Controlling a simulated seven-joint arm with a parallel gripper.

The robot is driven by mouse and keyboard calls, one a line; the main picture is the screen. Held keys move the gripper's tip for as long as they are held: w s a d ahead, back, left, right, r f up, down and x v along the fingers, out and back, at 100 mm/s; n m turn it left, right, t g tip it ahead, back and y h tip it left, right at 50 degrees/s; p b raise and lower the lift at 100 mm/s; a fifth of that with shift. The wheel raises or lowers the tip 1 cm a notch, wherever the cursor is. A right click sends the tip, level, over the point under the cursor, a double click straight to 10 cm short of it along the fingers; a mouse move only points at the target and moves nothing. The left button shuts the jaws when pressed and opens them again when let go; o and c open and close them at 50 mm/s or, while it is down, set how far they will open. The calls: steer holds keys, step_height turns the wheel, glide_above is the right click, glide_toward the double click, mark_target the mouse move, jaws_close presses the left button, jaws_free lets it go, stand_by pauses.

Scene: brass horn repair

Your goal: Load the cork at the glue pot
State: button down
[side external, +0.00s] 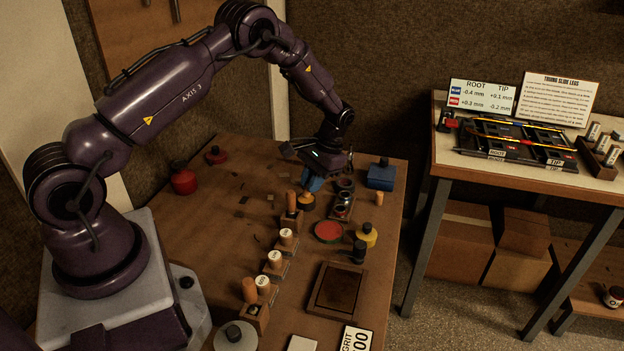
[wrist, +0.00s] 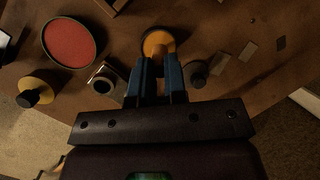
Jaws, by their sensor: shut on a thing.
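My gripper (side external: 313,183) points down over the workbench, with blue fingers close together. In the wrist view its fingertips (wrist: 160,62) are just over or at the near edge of a round amber pot (wrist: 158,42) with a dark middle, which looks like the glue pot. The same pot (side external: 306,201) is right below the gripper in the side view. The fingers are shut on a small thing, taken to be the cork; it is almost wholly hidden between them. I cannot tell whether it touches the pot.
A red round pad (side external: 328,231) and a yellow pot with a black lid (side external: 367,236) stand nearby. Dark jars (side external: 343,196) and a blue box (side external: 381,175) are close on the right. Wooden-handled tools in blocks (side external: 291,216) line the front.

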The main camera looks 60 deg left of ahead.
steer(key=shift+f, duration=0.4)
stand_by(0.6)
steer(key=shift+r, duration=3.55)
